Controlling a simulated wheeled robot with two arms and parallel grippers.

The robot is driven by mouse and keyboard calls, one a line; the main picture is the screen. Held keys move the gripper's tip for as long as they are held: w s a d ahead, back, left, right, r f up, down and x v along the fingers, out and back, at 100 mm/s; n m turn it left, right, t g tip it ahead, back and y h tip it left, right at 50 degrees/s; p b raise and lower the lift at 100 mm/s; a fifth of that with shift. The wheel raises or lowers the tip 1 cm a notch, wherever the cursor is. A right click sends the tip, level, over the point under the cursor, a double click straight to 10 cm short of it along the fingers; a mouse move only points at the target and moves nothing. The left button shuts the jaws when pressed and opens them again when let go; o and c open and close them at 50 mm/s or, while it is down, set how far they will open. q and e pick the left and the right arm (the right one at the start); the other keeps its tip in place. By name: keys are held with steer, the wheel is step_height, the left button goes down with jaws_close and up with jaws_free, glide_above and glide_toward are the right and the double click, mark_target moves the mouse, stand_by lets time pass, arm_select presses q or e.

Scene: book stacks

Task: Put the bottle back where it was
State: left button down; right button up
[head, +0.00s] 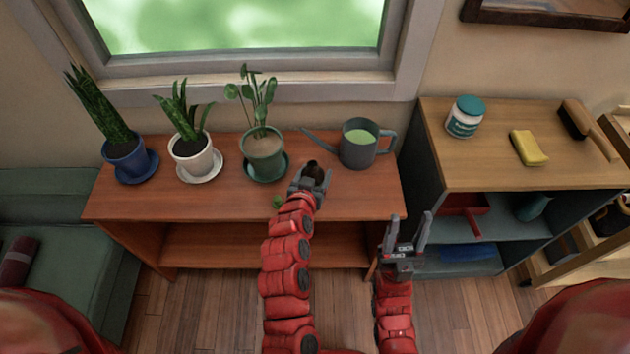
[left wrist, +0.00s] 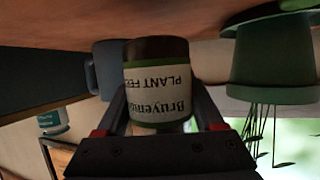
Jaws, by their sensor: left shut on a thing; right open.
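The bottle (left wrist: 157,82) is dark with a white and green "PLANT FEED" label. My left gripper (head: 312,180) is shut on it at the front of the reddish wooden shelf top (head: 350,202). In the head view only the dark top of the bottle (head: 314,170) shows. The left wrist view is upside down, with the bottle's base close to the shelf top; I cannot tell whether it touches. The bottle is between the green potted plant (head: 264,160) and the grey watering can (head: 358,150). My right gripper (head: 408,230) is open and empty, before the shelf's front right.
A small green object (head: 278,201) lies by my left gripper. Plants in a white pot (head: 192,160) and a blue pot (head: 126,162) stand further left. The right cabinet holds a teal-lidded jar (head: 465,118), a yellow sponge (head: 528,148) and a brush (head: 588,128). The front right shelf top is bare.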

arm_select(q)
steer(key=shift+w+f, duration=0.15)
steer(key=shift+f, duration=1.55)
steer(key=shift+f, duration=0.1)
jaws_free()
steer(key=shift+f, duration=0.1)
